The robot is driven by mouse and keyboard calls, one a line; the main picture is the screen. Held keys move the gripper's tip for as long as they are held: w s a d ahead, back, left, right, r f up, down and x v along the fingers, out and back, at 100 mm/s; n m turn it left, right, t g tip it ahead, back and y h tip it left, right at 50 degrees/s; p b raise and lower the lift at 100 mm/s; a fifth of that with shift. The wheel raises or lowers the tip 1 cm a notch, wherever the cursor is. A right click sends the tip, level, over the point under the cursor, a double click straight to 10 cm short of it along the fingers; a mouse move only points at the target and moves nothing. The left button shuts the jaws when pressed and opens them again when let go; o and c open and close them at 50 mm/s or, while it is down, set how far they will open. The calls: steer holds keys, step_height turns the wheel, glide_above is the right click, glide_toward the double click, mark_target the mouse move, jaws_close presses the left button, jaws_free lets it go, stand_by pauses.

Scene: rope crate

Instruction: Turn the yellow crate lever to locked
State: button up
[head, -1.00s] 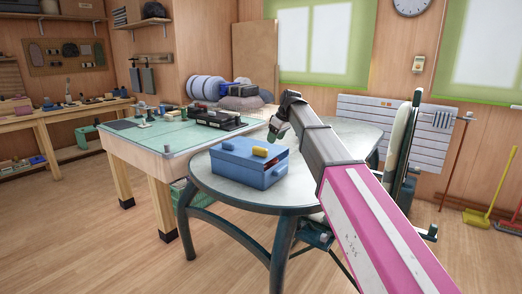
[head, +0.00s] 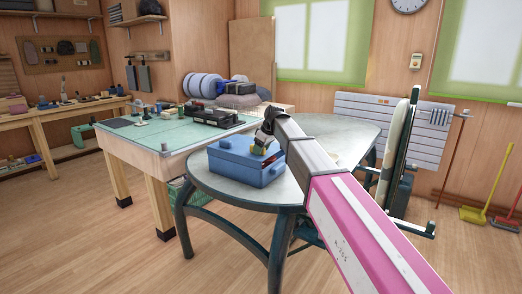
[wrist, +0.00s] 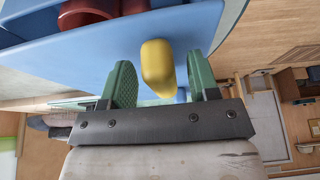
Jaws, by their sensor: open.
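The blue crate (head: 238,166) stands on the round grey table in the head view. Its blue face (wrist: 60,70) fills the upper left of the wrist view. The yellow lever (wrist: 158,68) sticks out from that face as a rounded knob. My gripper (wrist: 160,72) is open, with one green finger on each side of the lever. A gap shows on the left, and the right finger is closer to it. I cannot tell whether either finger touches it. In the head view my gripper (head: 265,144) is at the crate's top right and partly hides the lever.
The round table (head: 335,130) has free room behind and right of the crate. A green-topped workbench (head: 160,140) with tools stands close on the left. A folded chair (head: 400,150) is at the right. Dark red things (wrist: 88,12) show inside the crate's opening.

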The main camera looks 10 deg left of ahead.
steer(key=shift+f, duration=0.2)
steer(key=c, duration=0.9)
